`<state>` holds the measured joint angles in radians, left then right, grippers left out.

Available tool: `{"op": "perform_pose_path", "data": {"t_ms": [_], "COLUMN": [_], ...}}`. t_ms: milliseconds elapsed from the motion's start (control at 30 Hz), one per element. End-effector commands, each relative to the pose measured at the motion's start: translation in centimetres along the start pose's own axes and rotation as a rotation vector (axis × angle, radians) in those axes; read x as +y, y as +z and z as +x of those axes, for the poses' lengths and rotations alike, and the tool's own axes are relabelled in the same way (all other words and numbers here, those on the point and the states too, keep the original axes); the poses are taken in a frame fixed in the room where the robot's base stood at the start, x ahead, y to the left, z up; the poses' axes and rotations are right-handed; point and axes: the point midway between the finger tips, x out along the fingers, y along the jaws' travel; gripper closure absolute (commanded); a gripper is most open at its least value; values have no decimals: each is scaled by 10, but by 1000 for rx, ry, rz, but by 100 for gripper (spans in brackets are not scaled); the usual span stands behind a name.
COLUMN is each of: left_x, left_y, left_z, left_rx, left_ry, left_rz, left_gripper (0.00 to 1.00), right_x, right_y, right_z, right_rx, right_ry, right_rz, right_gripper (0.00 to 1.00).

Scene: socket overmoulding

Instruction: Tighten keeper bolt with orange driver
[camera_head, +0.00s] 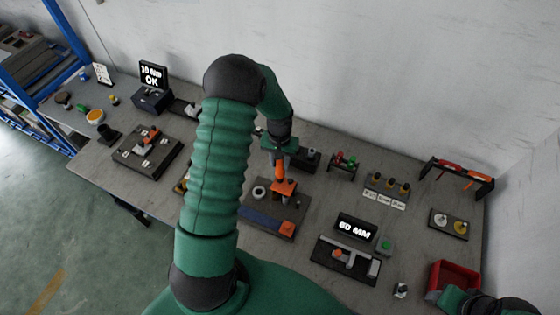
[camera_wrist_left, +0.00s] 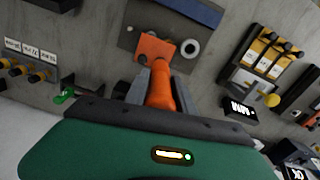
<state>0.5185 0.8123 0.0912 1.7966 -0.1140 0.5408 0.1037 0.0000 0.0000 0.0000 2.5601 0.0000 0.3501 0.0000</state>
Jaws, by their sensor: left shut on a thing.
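My left gripper (camera_head: 281,151) is shut on the orange driver (camera_head: 280,170), which points down. In the left wrist view the driver's orange handle (camera_wrist_left: 160,90) sits between the two grey fingers (camera_wrist_left: 158,92). The driver's lower end meets an orange block (camera_head: 285,188), also in the left wrist view (camera_wrist_left: 153,48), on a dark fixture plate (camera_head: 258,210). The bolt and the driver's tip are hidden, so I cannot tell whether they touch. A grey ring (camera_head: 259,192) lies on the plate beside the block.
A "60 MM" display (camera_head: 356,228) and a gauge fixture (camera_head: 345,259) stand to the right. A red bin (camera_head: 455,277) is at the right end. A dark fixture (camera_head: 147,152) and a "10 Nm OK" display (camera_head: 152,75) are left.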

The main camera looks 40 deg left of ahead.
Motion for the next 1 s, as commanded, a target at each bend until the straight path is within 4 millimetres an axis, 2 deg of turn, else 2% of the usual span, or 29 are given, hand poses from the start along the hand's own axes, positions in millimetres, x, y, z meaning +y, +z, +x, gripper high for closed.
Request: {"op": "perform_pose_path", "data": {"t_ms": [733, 1000], "left_x": [0, 0], "left_y": [0, 0], "left_z": [-47, -50], "left_rx": [4, 4], "left_ry": [-1, 0], "left_rz": [1, 0], "left_gripper": [100, 100], "right_x": [0, 0], "right_y": [-8, -9], "right_z": [-35, -36], "right_rx": [0, 0], "right_ry": [0, 0], "right_rz": [0, 0], "right_gripper": [46, 46]}}
